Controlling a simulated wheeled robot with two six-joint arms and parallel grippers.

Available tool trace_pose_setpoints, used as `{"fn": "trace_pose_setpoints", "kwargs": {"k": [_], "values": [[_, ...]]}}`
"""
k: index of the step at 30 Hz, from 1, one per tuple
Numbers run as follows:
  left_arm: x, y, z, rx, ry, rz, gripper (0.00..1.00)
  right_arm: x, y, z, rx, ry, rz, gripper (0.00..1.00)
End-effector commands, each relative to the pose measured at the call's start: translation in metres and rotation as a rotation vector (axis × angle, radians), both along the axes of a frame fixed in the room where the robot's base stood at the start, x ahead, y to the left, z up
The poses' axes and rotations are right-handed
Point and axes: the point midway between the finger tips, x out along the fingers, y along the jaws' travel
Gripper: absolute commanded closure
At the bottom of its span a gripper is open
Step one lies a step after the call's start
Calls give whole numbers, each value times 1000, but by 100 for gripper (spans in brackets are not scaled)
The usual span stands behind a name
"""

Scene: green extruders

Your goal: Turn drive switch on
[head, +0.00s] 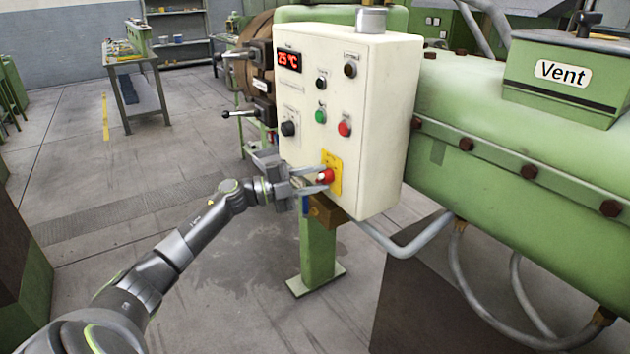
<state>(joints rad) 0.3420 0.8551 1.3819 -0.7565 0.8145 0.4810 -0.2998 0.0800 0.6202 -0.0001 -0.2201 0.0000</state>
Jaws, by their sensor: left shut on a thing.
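A cream control box (385,130) stands on a green post. A red rotary switch (326,175) sits on a yellow plate (333,162) low on its front face; I take it as the drive switch. My left gripper (322,181) reaches in from the left, its two fingers shut on the red switch, one above and one below. The fingers partly cover the switch, and its exact angle is hard to tell. My right gripper is not in view.
A green machine (480,110) marked "Vent" fills the right. Open floor (80,190) lies left.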

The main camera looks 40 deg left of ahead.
Motion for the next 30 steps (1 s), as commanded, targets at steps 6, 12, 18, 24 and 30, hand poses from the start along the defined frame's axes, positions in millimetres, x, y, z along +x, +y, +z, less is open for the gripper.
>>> {"fn": "trace_pose_setpoints", "kwargs": {"k": [6,12,18,24,30], "values": [[0,0,-1,12,-4,0,93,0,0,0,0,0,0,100],[0,0,-1,12,-4,-1,93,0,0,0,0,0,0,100],[0,0,-1,10,-4,-1,49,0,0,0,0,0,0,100],[0,0,0,9,-4,-1,49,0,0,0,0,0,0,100],[-6,6,-3,11,-3,0,49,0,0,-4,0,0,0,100]]}}
